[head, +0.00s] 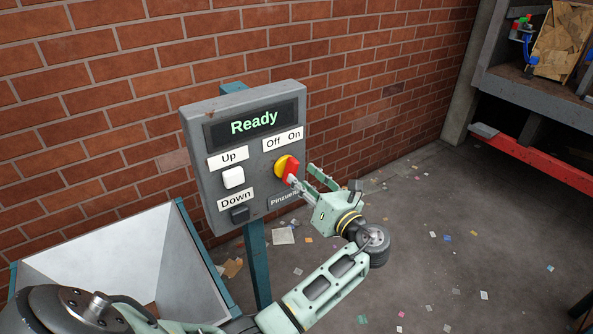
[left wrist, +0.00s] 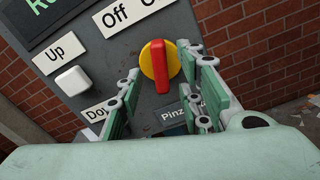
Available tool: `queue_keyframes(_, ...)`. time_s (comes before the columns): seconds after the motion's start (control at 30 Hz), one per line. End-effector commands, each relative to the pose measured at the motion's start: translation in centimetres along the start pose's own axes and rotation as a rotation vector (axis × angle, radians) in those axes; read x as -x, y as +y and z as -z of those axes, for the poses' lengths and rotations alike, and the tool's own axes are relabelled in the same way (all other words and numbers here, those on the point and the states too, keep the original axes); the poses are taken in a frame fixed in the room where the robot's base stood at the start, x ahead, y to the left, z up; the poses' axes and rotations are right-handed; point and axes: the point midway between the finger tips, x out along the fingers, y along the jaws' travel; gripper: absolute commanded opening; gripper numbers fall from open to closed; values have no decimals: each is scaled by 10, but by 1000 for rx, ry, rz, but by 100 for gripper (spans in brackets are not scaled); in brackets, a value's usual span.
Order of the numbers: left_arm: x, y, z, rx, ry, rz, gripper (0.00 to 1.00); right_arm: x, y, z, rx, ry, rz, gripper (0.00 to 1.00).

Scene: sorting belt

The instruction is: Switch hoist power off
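A grey control box (head: 200,150) on a teal post carries a rotary switch (head: 287,168) with a red handle on a yellow disc. The Off label (head: 274,143) is above it to the left and the On label (head: 295,135) above it to the right. The red handle (left wrist: 161,67) leans toward the On side. The display (head: 254,122) reads "Ready". My left gripper (head: 301,175) is open in front of the switch. My right gripper is not in view.
A white Up button (head: 233,177) and a dark Down button (head: 240,214) sit left of the switch. A pale-walled bin (head: 110,245) stands at lower left. A brick wall is behind. A shelf with a red beam (head: 540,165) is at right. The floor between has scraps.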

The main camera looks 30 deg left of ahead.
Motion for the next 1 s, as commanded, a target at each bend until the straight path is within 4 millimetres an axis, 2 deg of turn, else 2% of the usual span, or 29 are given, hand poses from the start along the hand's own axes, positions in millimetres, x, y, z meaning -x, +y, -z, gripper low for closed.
queue_keyframes(0.1, -18, 1, -3, 0, -1, -2, 34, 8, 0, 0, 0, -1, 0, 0)
queue_keyframes(0.2, -28, 0, -1, -1, 0, -1, 34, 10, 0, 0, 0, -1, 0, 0)
queue_keyframes(0.57, -35, 0, 1, 1, 1, 2, 34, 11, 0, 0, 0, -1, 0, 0)
queue_keyframes(0.9, -35, 0, 1, 1, 1, 2, 6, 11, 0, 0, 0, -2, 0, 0)
queue_keyframes(1.0, -35, 0, 1, 1, 1, 2, 0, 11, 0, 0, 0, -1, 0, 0)
